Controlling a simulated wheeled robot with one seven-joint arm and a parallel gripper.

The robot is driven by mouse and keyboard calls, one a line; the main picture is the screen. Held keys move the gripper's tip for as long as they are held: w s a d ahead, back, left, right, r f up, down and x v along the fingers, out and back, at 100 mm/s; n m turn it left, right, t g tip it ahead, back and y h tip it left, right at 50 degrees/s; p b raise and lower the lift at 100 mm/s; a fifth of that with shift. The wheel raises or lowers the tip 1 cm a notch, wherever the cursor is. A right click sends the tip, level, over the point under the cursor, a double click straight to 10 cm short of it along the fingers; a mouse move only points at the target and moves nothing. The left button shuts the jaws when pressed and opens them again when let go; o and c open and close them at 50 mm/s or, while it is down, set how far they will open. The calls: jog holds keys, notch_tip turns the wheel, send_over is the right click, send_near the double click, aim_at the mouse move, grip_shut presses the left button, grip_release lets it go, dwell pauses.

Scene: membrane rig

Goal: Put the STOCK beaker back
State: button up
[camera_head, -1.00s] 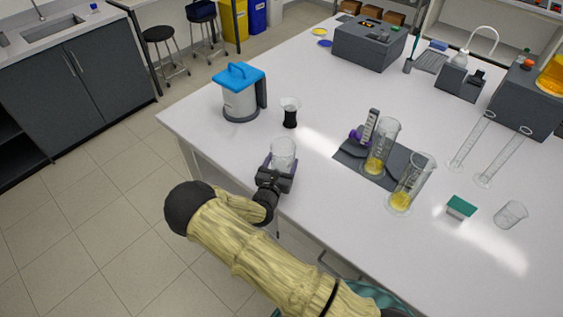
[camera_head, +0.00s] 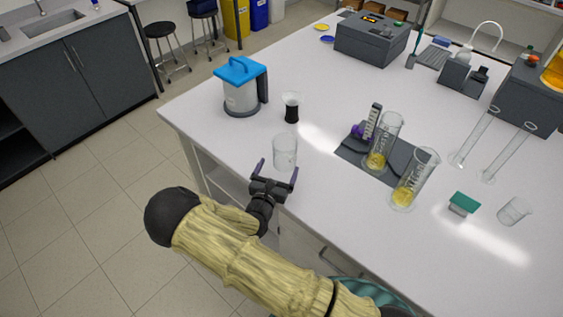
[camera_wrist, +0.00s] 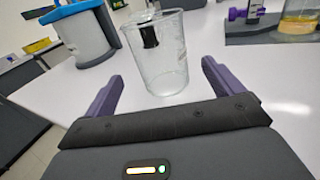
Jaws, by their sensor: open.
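A clear, empty-looking glass beaker (camera_head: 284,150) stands upright on the white bench near its front left edge. It also shows in the wrist view (camera_wrist: 160,62), just beyond my fingers. I can read no STOCK label on it. My gripper (camera_head: 276,170) is open and empty, on the near side of this beaker and apart from it. In the wrist view the two purple fingers (camera_wrist: 162,74) point toward the beaker's lower part. Another small clear beaker (camera_head: 513,211) stands at the right of the bench.
A blue-lidded jug (camera_head: 240,90) and a small vessel with a dark lower part (camera_head: 291,110) stand behind the beaker. A grey mat (camera_head: 348,150) with cylinders of yellow liquid (camera_head: 381,150) lies to the right. A green-topped block (camera_head: 463,204) is farther right. Bare bench (camera_head: 340,215) lies in front.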

jog(key=b+v, duration=0.1)
jog(key=v, duration=0.5)
jog(key=shift+s, duration=0.2)
jog(key=shift+s+a, duration=0.1)
